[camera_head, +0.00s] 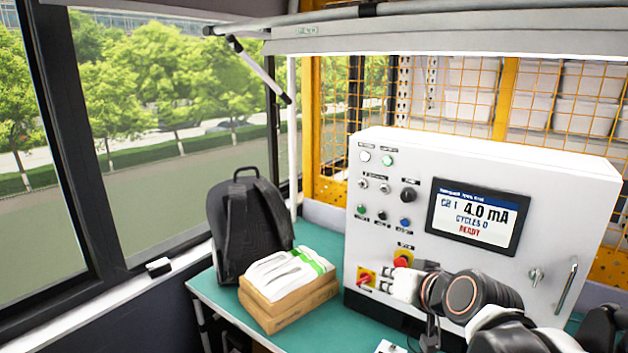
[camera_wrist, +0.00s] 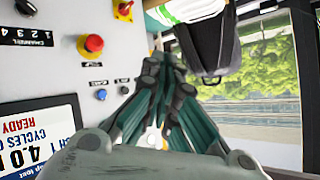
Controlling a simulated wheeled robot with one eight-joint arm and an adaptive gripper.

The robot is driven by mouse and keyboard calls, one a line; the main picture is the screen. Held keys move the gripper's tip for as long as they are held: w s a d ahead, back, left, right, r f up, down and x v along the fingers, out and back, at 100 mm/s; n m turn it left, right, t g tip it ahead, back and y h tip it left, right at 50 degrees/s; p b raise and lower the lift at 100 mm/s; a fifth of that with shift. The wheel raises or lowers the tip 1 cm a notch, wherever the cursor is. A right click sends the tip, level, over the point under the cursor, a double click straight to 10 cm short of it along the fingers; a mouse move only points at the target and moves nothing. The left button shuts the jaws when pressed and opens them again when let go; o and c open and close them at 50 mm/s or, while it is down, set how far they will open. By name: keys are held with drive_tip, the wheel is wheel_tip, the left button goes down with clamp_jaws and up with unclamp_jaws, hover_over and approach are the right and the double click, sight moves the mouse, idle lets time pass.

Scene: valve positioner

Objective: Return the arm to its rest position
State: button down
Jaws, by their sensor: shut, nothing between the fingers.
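My gripper (camera_wrist: 162,65) reaches up the middle of the wrist view, its dark green fingers drawn together with nothing held between them. In the head view my arm (camera_head: 472,296) is folded at the lower right, in front of the lower part of the white control cabinet (camera_head: 560,190). Whether the arm touches the cabinet cannot be told. The gripper's fingertips are not clear in the head view. The cabinet's screen (camera_head: 478,215) reads 4.0 mA, CYCLES 0 and READY; part of it shows at the left of the wrist view (camera_wrist: 40,140).
A black backpack (camera_head: 248,225) and a cardboard box (camera_head: 290,307) with white packets on top stand left of the cabinet on the green bench (camera_head: 222,303). A red emergency button (camera_head: 403,258) and a red-yellow switch (camera_head: 366,278) sit low on the panel near my arm. Windows line the left.

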drive_tip(key=s+d+f+g+h, duration=0.1)
drive_tip(key=s+d+f+g, duration=0.1)
drive_tip(key=s, duration=0.7)
drive_tip(key=s+d+f+n+g+h+b, duration=0.1)
drive_tip(key=s+d+f+g+h, duration=0.1)
drive_tip(key=s, duration=0.7)
drive_tip(key=shift+d+f+h, duration=0.3)
drive_tip(key=shift+d+f, duration=0.15)
drive_tip(key=shift+f, duration=0.35)
